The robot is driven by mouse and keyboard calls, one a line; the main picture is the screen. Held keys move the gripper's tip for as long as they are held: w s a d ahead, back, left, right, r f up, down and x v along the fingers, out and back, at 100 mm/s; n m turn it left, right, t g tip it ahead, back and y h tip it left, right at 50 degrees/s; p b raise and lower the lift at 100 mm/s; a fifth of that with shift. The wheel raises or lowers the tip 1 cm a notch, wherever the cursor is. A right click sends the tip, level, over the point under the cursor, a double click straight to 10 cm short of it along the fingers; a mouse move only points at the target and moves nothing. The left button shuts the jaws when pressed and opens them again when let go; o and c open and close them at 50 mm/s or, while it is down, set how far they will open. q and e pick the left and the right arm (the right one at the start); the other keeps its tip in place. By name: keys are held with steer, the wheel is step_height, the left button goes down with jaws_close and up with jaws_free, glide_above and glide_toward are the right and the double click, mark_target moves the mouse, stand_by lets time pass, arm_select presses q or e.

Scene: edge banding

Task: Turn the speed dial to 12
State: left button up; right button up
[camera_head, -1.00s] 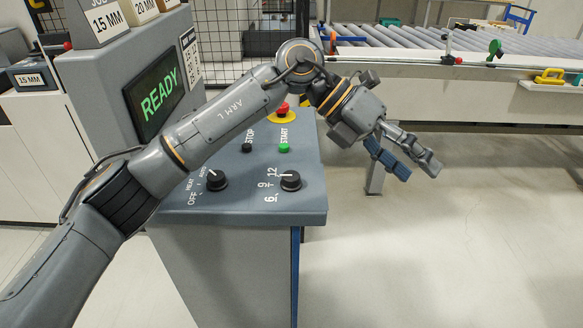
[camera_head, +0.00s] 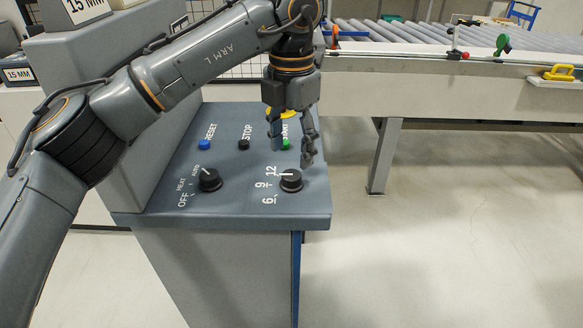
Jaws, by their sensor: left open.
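The speed dial (camera_head: 290,181) is a round black knob at the right front of the grey control panel (camera_head: 232,206). The numbers 6, 9 and 12 are printed along its left side. A white pointer mark shows on its top, towards the 12 side; I cannot read its exact setting. My left gripper (camera_head: 293,152) points down just above and behind the dial in the picture. Its two fingers are apart with nothing between them, and I see no contact with the knob. My right gripper is not in view.
The OFF/HEAT/AUTO knob (camera_head: 209,180) sits left of the dial. A blue RESET button (camera_head: 204,145) and a black STOP button (camera_head: 244,145) lie behind it. My gripper partly hides the green START button (camera_head: 286,144). A roller conveyor (camera_head: 400,36) stands behind right; the floor there is clear.

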mark_target(292, 174)
arm_select(q)
step_height(292, 174, down, 5)
steer(key=shift+f, duration=0.15)
steer(key=c, duration=1.2)
